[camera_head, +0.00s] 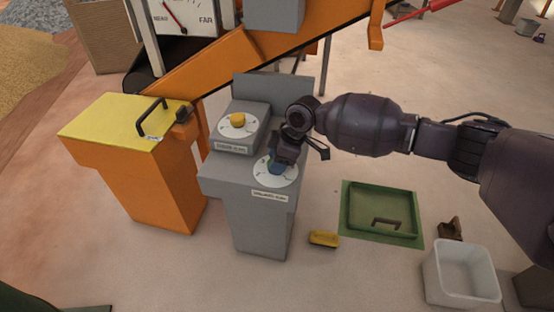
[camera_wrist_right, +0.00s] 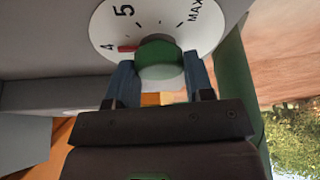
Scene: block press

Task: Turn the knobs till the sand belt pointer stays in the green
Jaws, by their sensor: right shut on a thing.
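The grey console (camera_head: 262,218) carries two white dials on two steps. The upper dial (camera_head: 226,130) has a yellow knob (camera_head: 238,119). My right gripper (camera_head: 275,165) is at the lower dial (camera_head: 284,180), coming from the right. In the right wrist view its blue fingers are shut around a green knob (camera_wrist_right: 160,58), with a red pointer (camera_wrist_right: 127,48) by the 4 on the dial (camera_wrist_right: 180,14). The white gauge (camera_head: 196,24) at the top reads NEAR and FAR. Its red needle (camera_head: 173,15) leans up and left; the upper scale is cut off, and no green shows.
An orange conveyor frame (camera_head: 215,60) slopes behind the console. An orange box with a yellow top (camera_head: 95,120) and black handle stands left. A green tray (camera_head: 352,212), a yellow block (camera_head: 323,238) and a white bin (camera_head: 460,290) lie right. Sand (camera_head: 25,75) is at far left.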

